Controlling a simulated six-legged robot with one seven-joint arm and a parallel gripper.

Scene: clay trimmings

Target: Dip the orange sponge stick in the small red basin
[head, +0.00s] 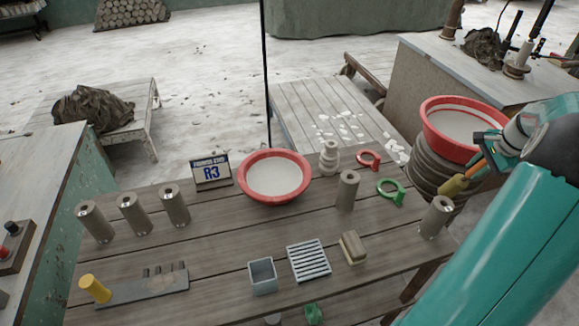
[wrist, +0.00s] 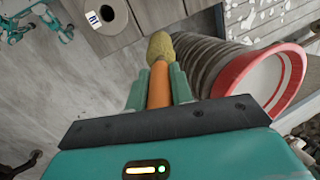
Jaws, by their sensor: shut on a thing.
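My gripper (head: 480,163) is shut on the orange stick (wrist: 159,84), between its two green fingers in the wrist view. The stick's yellow-brown sponge end (head: 453,186) points down and left in the head view, and away from me in the wrist view (wrist: 160,46). One red-rimmed basin with a pale inside (head: 275,177) sits on the plank table at the middle. Another red-rimmed basin (head: 464,127) stands at the right on a dark ribbed stack; its rim also shows in the wrist view (wrist: 292,68). The sponge shows in front of the stack, outside both basins.
Several grey cylinders (head: 174,205) stand on the table, one (head: 436,217) near the sponge.

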